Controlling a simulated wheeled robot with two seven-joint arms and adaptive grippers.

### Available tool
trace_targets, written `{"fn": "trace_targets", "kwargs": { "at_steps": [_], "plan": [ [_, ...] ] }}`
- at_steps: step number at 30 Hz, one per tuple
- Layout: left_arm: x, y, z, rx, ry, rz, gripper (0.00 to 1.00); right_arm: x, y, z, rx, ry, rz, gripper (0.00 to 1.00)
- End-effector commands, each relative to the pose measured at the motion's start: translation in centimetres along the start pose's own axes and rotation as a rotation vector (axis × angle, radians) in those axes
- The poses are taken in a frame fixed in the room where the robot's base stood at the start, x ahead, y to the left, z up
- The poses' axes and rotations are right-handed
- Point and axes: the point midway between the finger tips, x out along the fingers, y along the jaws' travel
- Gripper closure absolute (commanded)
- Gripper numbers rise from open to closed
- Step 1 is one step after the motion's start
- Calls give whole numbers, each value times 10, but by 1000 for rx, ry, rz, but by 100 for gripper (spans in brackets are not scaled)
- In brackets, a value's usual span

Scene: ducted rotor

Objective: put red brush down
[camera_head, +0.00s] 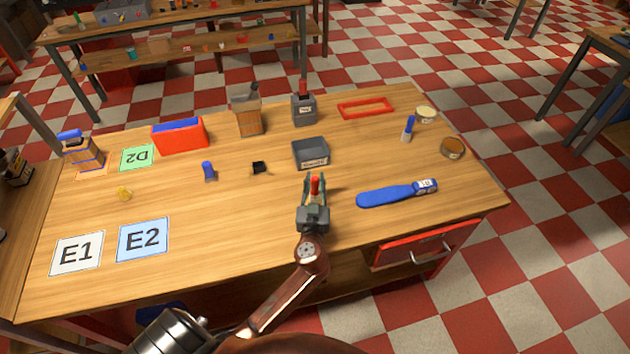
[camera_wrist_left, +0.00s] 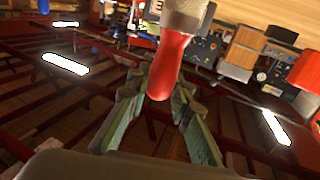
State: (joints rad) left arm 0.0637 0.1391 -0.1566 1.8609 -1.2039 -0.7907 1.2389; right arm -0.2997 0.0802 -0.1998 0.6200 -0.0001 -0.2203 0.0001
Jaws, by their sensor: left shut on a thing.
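My left gripper (camera_head: 315,192) is over the front middle of the workbench, shut on the red brush (camera_head: 315,184). In the left wrist view the red brush (camera_wrist_left: 168,70) stands between the two green-grey fingers (camera_wrist_left: 155,100), its red rounded end low between them and a pale wider band above. In the head view only a short red end shows above the fingers; the rest is hidden. I cannot tell whether the brush touches the bench top. My right gripper is not in view.
A grey labelled tray (camera_head: 311,154) stands just behind the gripper. A blue paddle-like tool (camera_head: 390,194) lies to the right. Cards E1 (camera_head: 76,254) and E2 (camera_head: 143,240) lie at front left. Bare wood (camera_head: 230,215) lies between E2 and the gripper. A red drawer (camera_head: 420,247) is below.

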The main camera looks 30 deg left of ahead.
Motion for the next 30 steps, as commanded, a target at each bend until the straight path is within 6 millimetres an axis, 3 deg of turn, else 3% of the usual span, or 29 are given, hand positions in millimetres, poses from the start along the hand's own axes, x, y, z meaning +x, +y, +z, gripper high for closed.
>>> {"fn": "trace_targets", "kwargs": {
  "at_steps": [2, 3, 10, 21, 30],
  "plan": [
    [0, 0, 4, 0, -1, 0, 100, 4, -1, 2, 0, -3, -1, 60],
    [0, 0, 3, 0, -1, 0, 78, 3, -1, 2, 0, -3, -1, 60],
    [0, 0, 2, 0, 0, 0, 63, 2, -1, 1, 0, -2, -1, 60],
    [0, 0, -3, 1, 1, 0, 63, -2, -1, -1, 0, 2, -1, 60],
    [-57, 0, 2, -1, -5, 0, 63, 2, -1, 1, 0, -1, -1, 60]
  ]
}}
